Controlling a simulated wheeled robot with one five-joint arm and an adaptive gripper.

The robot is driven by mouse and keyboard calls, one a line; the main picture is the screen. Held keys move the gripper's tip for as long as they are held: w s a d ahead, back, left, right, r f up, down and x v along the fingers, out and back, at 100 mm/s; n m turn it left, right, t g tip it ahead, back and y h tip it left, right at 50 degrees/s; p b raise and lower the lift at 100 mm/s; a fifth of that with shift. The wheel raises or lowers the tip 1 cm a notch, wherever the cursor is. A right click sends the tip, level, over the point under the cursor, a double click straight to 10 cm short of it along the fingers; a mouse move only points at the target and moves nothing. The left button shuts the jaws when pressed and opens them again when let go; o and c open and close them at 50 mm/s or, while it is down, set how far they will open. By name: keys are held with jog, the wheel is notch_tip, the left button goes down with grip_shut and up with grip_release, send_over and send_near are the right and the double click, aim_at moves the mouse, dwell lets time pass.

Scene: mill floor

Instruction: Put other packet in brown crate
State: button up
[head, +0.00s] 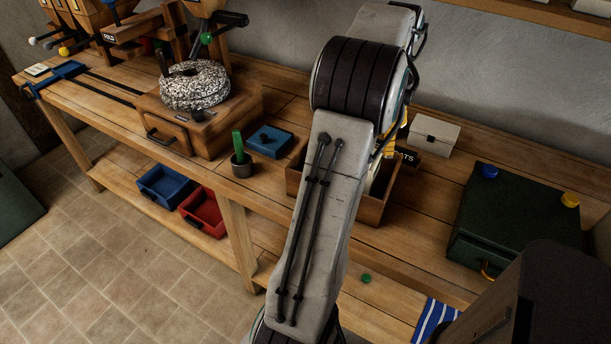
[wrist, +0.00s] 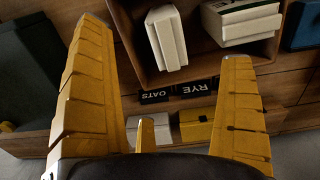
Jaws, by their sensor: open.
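The brown crate (head: 370,212), an open wooden box, stands on the bench, partly hidden behind my arm. The wrist view also shows its wall (wrist: 129,40). Inside are a pale packet (wrist: 166,38) and a larger white packet with a dark green face (wrist: 240,22), cut by the top edge. My gripper (wrist: 165,42) is open, its yellow fingers spread wide over the crate area. The pale packet appears between them in the picture, with no contact visible. In the head view my gripper (head: 389,142) is mostly hidden behind my arm.
Black RYE (wrist: 193,88) and OATS (wrist: 155,96) labels stand beside the crate. A white box (head: 430,134) is behind it. A dark green case (head: 515,215) is to the right, a blue box (head: 269,141) and a pot (head: 241,164) to the left.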

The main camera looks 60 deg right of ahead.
jog(key=w+a+r+n+t+h, duration=0.15)
jog(key=w+a+n, duration=0.25)
jog(key=w+a, duration=0.45)
jog(key=w+a+r+n+g+y, duration=0.1)
jog(key=w+a+r+n, duration=0.15)
jog(key=w+a, duration=0.65)
jog(key=s+a+f+n+t, duration=0.1)
jog(key=a+n, duration=0.4)
jog(key=a, duration=0.8)
jog(key=s+a+f+n+t, duration=0.2)
jog(key=s+a+f+n, duration=0.2)
jog(key=a, duration=0.9)
jog(key=shift+s+f+n, duration=0.15)
jog(key=shift+f+n, duration=0.45)
jog(key=shift+n, duration=0.15)
jog(key=shift+r, duration=0.15)
